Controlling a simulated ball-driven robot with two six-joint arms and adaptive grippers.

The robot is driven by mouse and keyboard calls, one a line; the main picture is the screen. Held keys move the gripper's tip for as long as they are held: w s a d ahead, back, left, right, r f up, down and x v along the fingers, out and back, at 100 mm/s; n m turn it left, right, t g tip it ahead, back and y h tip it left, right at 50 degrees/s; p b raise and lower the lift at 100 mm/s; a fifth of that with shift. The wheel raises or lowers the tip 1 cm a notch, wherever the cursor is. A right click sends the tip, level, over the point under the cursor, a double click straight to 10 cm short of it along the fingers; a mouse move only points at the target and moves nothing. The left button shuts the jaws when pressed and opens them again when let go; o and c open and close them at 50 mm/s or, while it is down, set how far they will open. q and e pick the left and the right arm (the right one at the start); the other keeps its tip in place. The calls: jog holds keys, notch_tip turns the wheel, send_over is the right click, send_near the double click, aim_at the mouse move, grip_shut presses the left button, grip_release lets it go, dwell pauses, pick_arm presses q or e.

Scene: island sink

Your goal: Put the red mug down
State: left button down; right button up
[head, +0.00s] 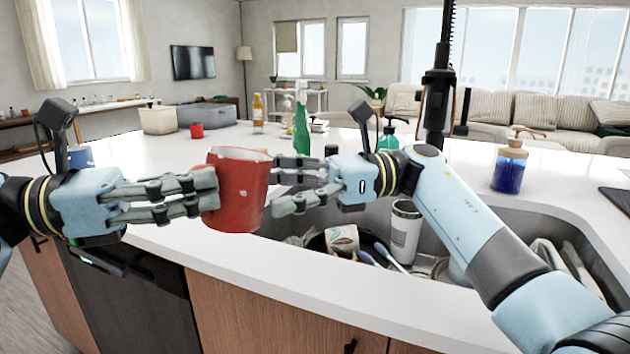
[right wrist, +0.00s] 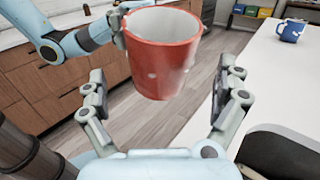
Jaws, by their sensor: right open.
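The red mug (head: 238,190) is upright in the air over the counter's front edge, with a pale interior and small white spots. My left gripper (head: 208,196) is shut on its left side; the handle is hidden. In the right wrist view the mug (right wrist: 162,55) hangs from the left gripper (right wrist: 118,25), with floor and wooden cabinets behind. My right gripper (head: 278,185) is open, to the right of the mug and facing it. In the right wrist view its fingers (right wrist: 163,85) are spread wide, with the mug ahead between them.
The white counter (head: 160,170) has free room behind the mug. A green spray bottle (head: 301,130), a blue bottle (head: 508,170) and a blue mug (right wrist: 291,30) stand on the counter.

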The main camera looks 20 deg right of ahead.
aim_at(246, 189)
jog(key=shift+a, duration=2.05)
jog(key=shift+c, duration=0.4)
jog(key=c, duration=1.4)
pick_arm(q)
jog(key=c, duration=1.6)
grip_release()
pick_arm(e)
jog(key=shift+o, duration=0.2)
pick_arm(q)
jog(key=shift+o, duration=0.2)
jog(key=shift+a, duration=0.1)
